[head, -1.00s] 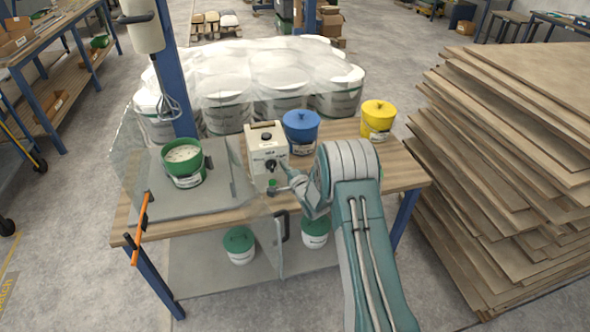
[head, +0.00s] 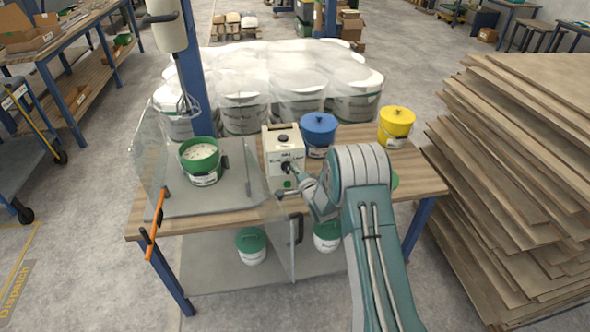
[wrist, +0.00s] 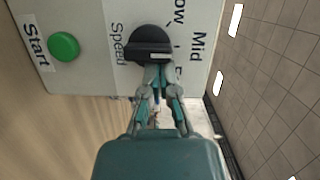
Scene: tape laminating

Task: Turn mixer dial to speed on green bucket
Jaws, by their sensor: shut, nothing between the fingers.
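The mixer control box (head: 284,150) is pale, with a black dial on its front, and stands on the wooden table. In the wrist view the black dial (wrist: 150,44) sits beside the words Speed, Low and Mid, its pale mark pointing near the edge of the lettering. My gripper (wrist: 158,76) is shut and empty, with its fingertips right at the dial's lower edge; contact cannot be told. In the head view my gripper (head: 291,170) is at the box front. The open green bucket (head: 200,160) with pale contents stands left of the box, below the mixer whisk (head: 185,104).
A green Start button (wrist: 63,46) is beside the dial. A blue bucket (head: 319,130) and a yellow bucket (head: 396,124) stand right of the box. Clear guard panels (head: 272,225) with an orange handle (head: 158,215) are around the mixing place. Stacked boards (head: 510,180) fill the right.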

